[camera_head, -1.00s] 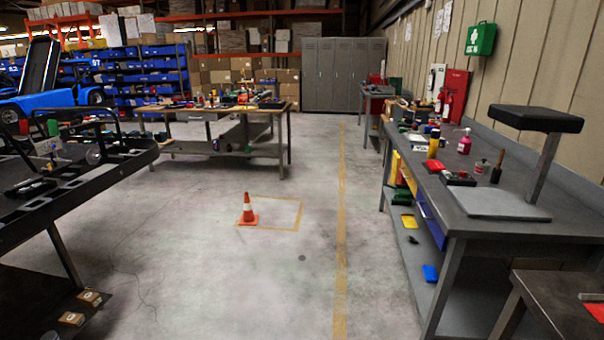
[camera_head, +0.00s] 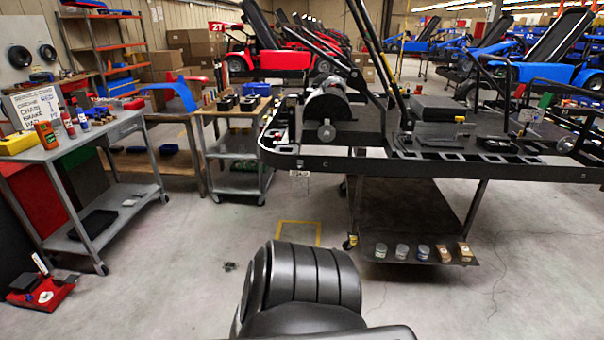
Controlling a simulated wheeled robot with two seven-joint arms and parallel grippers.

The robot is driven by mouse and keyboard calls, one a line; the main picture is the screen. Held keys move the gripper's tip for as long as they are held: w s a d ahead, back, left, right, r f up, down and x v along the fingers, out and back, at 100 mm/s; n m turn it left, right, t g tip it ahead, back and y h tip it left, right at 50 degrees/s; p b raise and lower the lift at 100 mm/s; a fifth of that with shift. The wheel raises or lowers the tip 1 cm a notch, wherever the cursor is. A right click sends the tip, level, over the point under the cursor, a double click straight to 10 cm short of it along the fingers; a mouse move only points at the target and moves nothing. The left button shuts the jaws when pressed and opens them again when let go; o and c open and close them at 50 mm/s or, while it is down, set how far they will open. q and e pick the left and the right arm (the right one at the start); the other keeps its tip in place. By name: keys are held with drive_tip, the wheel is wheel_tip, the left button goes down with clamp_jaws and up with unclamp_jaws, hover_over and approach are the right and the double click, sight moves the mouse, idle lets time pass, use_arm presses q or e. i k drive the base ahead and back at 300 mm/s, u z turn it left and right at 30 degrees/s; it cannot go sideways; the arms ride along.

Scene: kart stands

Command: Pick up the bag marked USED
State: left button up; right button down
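I cannot make out a bag marked USED in this view. Neither of my grippers shows. A black ribbed part of my own body fills the bottom middle. Small jars and cartons (camera_head: 443,252) stand in a row on the lower shelf (camera_head: 400,220) of the black kart stand; their labels are too small to read.
A kart chassis (camera_head: 330,160) lies on the stand at the right. A grey bench (camera_head: 130,138) with bottles, a sign (camera_head: 38,108) and a yellow box (camera_head: 18,143) is at the left. A cart (camera_head: 240,185) stands between. A red tray (camera_head: 40,295) lies on the floor.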

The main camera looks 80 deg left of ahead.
sight(299, 180)
drive_tip(key=u, duration=2)
drive_tip(key=i, duration=1.65)
